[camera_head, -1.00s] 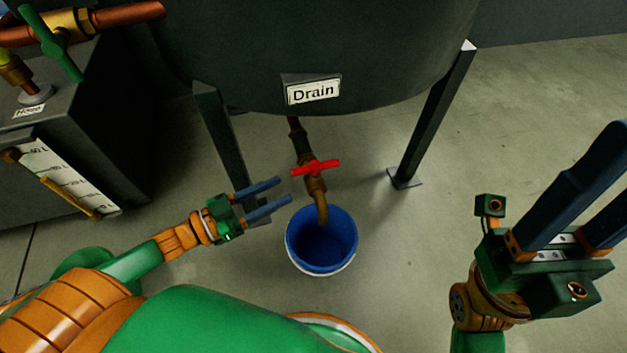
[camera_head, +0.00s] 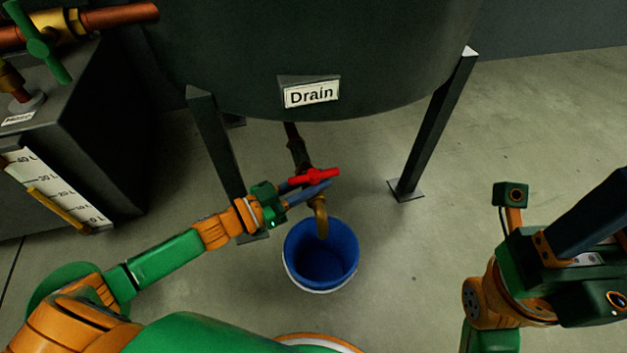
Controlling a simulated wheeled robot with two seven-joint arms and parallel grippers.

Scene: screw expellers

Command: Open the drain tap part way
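The drain tap has a red bar handle (camera_head: 318,176) on a brown pipe and spout (camera_head: 320,215) under the dark tank. The handle lies nearly level across the picture, its right end slightly higher. My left gripper (camera_head: 318,184) is at the handle, its two blue fingers reaching in from the left. The fingers stand apart, with part of the handle overlapping them. Whether they clamp it is unclear. My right gripper (camera_head: 602,232) is at the right edge, far from the tap, partly cut off, with its fingers apart.
A blue bucket (camera_head: 293,268) stands on the floor below the spout. The tank's "Drain" label (camera_head: 312,94) is above the tap. Dark tank legs (camera_head: 215,145) stand left and right (camera_head: 437,120). A dark box with a litre gauge (camera_head: 57,190) is at left. Floor at right is clear.

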